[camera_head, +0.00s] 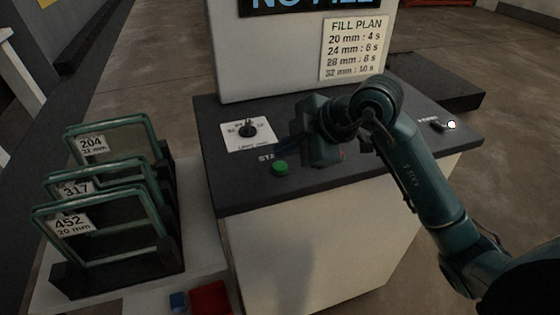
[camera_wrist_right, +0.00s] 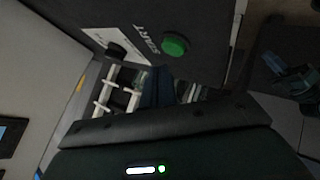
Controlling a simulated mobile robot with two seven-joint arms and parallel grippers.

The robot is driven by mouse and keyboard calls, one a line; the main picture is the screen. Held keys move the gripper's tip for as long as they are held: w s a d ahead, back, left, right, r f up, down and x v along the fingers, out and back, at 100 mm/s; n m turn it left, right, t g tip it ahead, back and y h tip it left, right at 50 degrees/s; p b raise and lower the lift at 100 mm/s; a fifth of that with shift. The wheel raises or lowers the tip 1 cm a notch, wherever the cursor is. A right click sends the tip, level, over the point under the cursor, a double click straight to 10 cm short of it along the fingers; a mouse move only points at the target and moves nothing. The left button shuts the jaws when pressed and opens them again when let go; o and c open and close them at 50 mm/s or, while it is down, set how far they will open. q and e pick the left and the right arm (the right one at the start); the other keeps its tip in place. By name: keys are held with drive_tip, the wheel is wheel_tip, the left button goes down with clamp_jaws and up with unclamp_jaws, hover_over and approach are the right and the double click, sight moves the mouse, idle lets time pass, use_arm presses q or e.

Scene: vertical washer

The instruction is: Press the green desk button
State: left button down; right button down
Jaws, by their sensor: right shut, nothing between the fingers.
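The green button (camera_head: 280,167) sits on the dark top of the desk, near its front left edge, beside white lettering partly hidden by my right gripper. In the right wrist view the green button (camera_wrist_right: 174,45) shows next to the word START. My right gripper (camera_head: 284,148) is above the desk, just behind and to the right of the button, and looks apart from it. Its fingers (camera_wrist_right: 158,84) are shut and empty, and they point toward the button's side in the wrist view. My left gripper is not in view.
A dial on a white plate (camera_head: 247,132) lies behind the button. A small switch (camera_head: 443,124) is at the desk's right. A fill plan sign (camera_head: 354,48) is on the white housing. Framed panels labelled 204, 317 and 452 (camera_head: 100,232) stand in a rack at left.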

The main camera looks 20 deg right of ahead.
sight(286, 167)
drive_tip(key=shift+r+p, duration=2)
drive_tip(key=shift+r, duration=0.35)
drive_tip(key=shift+f, duration=0.1)
